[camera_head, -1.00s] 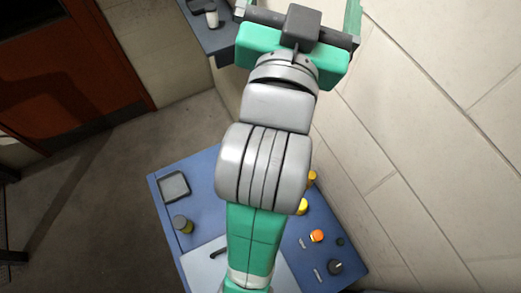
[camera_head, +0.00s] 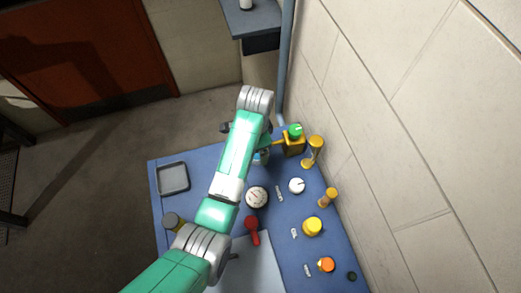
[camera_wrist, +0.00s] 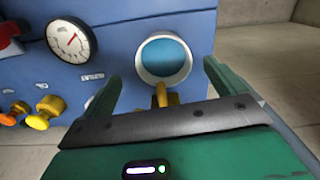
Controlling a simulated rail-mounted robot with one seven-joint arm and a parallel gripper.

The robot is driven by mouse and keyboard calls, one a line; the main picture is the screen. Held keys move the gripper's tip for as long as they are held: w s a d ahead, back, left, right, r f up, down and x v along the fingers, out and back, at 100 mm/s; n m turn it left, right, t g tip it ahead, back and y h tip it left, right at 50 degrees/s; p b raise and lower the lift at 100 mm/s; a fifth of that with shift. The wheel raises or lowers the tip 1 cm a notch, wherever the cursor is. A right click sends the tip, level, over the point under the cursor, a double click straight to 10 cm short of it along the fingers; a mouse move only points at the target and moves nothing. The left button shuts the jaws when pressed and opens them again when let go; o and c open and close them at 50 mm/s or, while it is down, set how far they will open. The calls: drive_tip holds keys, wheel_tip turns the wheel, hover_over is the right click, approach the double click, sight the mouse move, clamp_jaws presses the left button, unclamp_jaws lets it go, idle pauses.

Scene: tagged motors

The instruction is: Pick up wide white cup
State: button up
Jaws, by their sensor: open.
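A wide round white rim with a blue inside, which looks like the white cup (camera_wrist: 141,60), shows in the wrist view over the blue surface. My gripper (camera_wrist: 163,73) is open, with one green finger on each side of the rim's lower part; nothing shows held. I cannot tell the gap in depth between the fingers and the rim. In the head view a small part of the cup (camera_head: 262,158) shows beside my arm, near the far edge of the blue table. My gripper (camera_head: 248,129) is mostly hidden there by my arm.
The blue table (camera_head: 205,158) carries a gauge (camera_head: 256,197), a red lever (camera_head: 252,229), several yellow knobs and a grey tray (camera_head: 173,178). A wall borders the right; a shelf (camera_head: 252,20) stands beyond.

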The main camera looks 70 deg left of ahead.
drive_tip(key=f, duration=0.5)
drive_tip(key=shift+w+a+f, duration=0.1)
drive_tip(key=shift+a+f, duration=0.1)
drive_tip(key=shift+c, duration=0.3)
drive_tip(key=c, duration=1.1)
